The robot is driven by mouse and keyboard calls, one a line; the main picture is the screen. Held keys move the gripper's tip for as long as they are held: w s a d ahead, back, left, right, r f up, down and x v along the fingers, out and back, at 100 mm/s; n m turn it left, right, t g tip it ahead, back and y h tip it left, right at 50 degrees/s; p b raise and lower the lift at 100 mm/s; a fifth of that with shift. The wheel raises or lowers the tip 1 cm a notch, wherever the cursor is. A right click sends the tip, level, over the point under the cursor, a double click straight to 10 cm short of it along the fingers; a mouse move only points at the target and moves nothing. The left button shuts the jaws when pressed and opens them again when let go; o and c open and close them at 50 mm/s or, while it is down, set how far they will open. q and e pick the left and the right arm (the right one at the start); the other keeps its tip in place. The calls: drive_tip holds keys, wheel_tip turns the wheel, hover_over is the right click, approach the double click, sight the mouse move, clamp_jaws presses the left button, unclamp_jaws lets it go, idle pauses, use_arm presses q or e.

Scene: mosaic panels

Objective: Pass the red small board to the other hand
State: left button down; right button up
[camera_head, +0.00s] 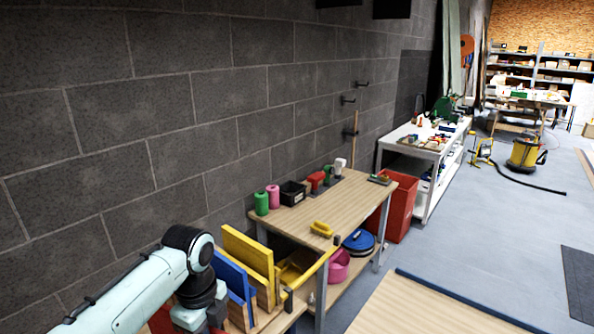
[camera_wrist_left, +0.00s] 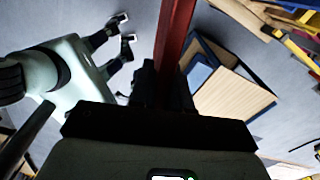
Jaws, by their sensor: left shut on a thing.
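The red small board (camera_wrist_left: 175,40) shows in the left wrist view as a long red strip seen nearly edge-on, running up out of the top of the picture. My left gripper (camera_wrist_left: 163,88) is shut on its lower end. My right gripper (camera_wrist_left: 123,40) is at the upper left of that view, with its dark fingers spread apart and nothing seen between them. It is to the left of the board and apart from it. In the head view my left arm comes in at the bottom left, and its gripper is largely cut off; my right gripper is out of that view.
A rack with yellow (camera_head: 248,250) and blue boards (camera_head: 232,276) stands beside my left arm. A wooden workbench (camera_head: 350,205) behind it holds pink and green cylinders, a black bin (camera_head: 292,193) and a yellow tool. A wooden tabletop (camera_head: 420,308) is at the lower right.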

use_arm(q)
drive_tip(key=w+f+n, duration=0.2)
drive_tip(key=f+n, duration=0.9)
drive_tip(key=w+f+n, duration=0.3)
drive_tip(key=f+n, duration=0.8)
drive_tip(key=shift+w+a+f+n, duration=0.15)
drive_tip(key=shift+a+f+n, duration=0.1)
drive_tip(key=shift+f+n, duration=0.1)
